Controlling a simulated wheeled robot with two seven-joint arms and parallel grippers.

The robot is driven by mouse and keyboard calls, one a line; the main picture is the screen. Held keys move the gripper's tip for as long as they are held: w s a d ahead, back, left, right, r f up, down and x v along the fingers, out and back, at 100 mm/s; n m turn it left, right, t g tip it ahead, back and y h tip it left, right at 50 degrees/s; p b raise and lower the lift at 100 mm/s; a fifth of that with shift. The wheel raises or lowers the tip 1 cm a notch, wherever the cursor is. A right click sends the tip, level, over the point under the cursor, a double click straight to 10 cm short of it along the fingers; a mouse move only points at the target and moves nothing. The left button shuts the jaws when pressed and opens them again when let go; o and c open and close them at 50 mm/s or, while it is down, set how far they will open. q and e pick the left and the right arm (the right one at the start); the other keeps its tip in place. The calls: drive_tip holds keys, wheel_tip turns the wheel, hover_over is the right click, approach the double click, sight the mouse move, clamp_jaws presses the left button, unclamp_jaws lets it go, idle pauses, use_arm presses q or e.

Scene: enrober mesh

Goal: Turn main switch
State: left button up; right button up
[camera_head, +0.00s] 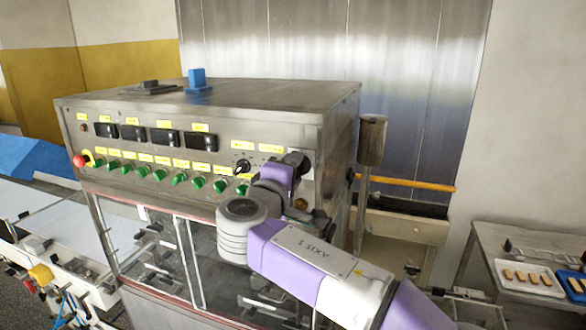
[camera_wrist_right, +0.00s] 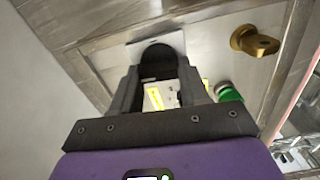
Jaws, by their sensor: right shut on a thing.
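The main switch shows in the right wrist view as a black rounded knob (camera_wrist_right: 158,54) on a pale plate of the steel cabinet front. My right gripper (camera_wrist_right: 157,77) is shut on this knob, one dark finger on each side of it. In the head view my right gripper (camera_head: 289,165) is at the upper right end of the control panel, and my arm comes up to it from the lower right. The gripper hides most of the switch there, so its angle is hard to read. My left gripper is not in view.
The cabinet front (camera_head: 225,148) carries a row of green knobs (camera_head: 197,183), a red button (camera_head: 79,161) and a black selector (camera_head: 242,167). A brass key-like knob (camera_wrist_right: 254,41) is near my right gripper. A grey post (camera_head: 371,140) stands right of the cabinet.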

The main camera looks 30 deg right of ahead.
drive_tip(key=shift+n, duration=0.6)
drive_tip(key=o, duration=1.1)
drive_tip(key=shift+c, duration=0.2)
drive_tip(key=shift+a, duration=0.1)
drive_tip(key=b+v, duration=0.1)
drive_tip(key=v, duration=0.6)
drive_tip(key=shift+s, duration=0.2)
drive_tip(key=shift+a, duration=0.1)
